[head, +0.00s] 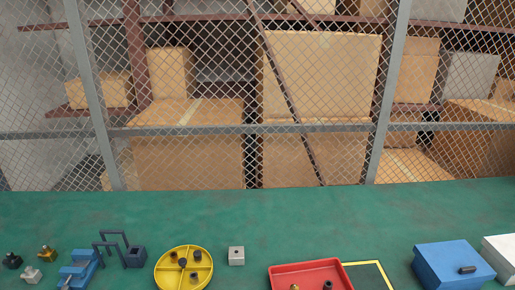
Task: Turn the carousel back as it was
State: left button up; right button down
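The carousel (160,275) is a round yellow tray with raised dividers and a dark hub (183,263), near the bottom edge of the head view, left of centre. Small dark parts sit in some of its compartments: one at the upper left, one at the upper right and one at the lower right. I see nothing in the lower left compartment. The carousel lies flat on the green table (330,222), and nothing touches it from outside. Neither of my grippers shows in this view.
A small grey block (236,256) stands right of the carousel. A dark blue holder (135,257) and a blue vise-like fixture (78,270) stand left, beside small loose fittings. A red tray (305,272), yellow-edged dark mat (368,275) and blue box (453,265) lie right. Mesh fence (250,128) behind.

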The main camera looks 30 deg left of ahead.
aim_at(168, 275)
jog(key=u, duration=1.65)
